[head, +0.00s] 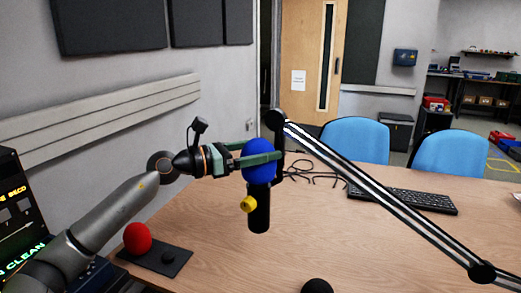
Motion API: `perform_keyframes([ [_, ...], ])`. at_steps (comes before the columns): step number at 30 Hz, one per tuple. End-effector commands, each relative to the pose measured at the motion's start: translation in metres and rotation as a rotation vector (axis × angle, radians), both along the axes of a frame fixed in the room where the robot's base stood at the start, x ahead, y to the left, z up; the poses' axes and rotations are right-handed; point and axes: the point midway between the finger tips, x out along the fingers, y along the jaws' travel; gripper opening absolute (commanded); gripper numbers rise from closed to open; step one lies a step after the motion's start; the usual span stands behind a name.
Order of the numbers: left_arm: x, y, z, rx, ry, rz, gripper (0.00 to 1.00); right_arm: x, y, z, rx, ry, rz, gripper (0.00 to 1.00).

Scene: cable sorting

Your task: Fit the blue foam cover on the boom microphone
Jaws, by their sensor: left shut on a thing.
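The blue foam cover (258,165) sits at the top end of the black boom microphone (259,213). The microphone hangs upright from the boom arm (375,195), above the table. My left gripper (262,159) is shut on the blue cover, its green fingers reaching across it from the left. From this view I cannot tell how far the cover is down over the microphone. A yellow knob (248,204) shows on the microphone's side. My right gripper is not in view.
A red foam cover (137,238) stands on a dark mat (158,257) at the table's left. A black keyboard (405,199) and loose cables (318,178) lie farther back. The boom arm crosses the right side. The wooden table (330,245) is clear in the middle front.

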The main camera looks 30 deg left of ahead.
Motion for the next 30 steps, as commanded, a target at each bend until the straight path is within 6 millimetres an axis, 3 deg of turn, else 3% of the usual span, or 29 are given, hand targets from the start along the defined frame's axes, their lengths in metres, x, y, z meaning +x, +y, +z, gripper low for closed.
perform_keyframes([
  [18, 0.0, 0.0, -0.018, 0.0, 0.0, 0.0, 0.37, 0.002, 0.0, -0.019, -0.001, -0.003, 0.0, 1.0],
  [30, 0.0, 0.0, -0.019, 0.0, 0.0, 0.0, 0.37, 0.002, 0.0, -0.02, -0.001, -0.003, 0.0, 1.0],
])
